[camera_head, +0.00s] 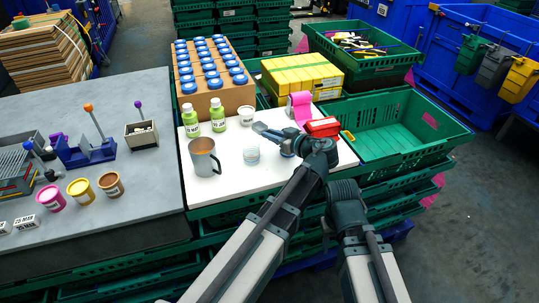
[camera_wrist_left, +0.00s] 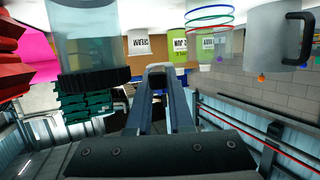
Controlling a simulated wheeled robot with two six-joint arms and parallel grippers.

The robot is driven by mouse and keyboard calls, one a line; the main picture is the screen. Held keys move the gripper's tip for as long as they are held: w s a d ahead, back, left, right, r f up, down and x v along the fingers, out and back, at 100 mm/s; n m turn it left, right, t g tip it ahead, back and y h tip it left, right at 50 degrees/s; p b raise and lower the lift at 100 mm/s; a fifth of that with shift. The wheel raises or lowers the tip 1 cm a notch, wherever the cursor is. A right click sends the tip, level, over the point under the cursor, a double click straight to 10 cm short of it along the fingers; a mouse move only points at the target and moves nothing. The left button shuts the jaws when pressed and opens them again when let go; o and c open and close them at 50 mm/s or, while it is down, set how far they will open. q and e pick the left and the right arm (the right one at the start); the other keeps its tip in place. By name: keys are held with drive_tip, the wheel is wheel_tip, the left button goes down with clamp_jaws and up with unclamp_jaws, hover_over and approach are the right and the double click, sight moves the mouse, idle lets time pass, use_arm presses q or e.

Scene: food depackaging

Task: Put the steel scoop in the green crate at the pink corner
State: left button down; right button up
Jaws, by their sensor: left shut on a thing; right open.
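My left gripper (camera_head: 288,139) is shut on a grey steel scoop (camera_head: 264,130) and holds it above the white board, pointing left. In the left wrist view its fingers (camera_wrist_left: 158,92) meet around a small grey piece whose shape is hard to make out. The empty green crate (camera_head: 392,128) stands right of the board, with a pink patch (camera_head: 430,120) at its far right corner. My right gripper (camera_head: 327,228) is low in front of the board, mostly hidden by its own wrist; it is open and empty.
On the board (camera_head: 225,182) stand a grey mug (camera_head: 203,158), two green bottles (camera_head: 190,122), a clear jar (camera_head: 251,155), a white cup (camera_head: 246,116), a red object (camera_head: 322,127) and a pink item (camera_head: 300,105). Yellow boxes (camera_head: 300,75) stand behind. The crate floor is free.

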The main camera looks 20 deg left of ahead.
sight(271, 157)
use_arm(q)
drive_tip(key=shift+f+b, duration=3.25)
drive_tip(key=shift+f, duration=0.6)
drive_tip(key=shift+r, duration=0.15)
drive_tip(key=c, duration=1.1)
unclamp_jaws()
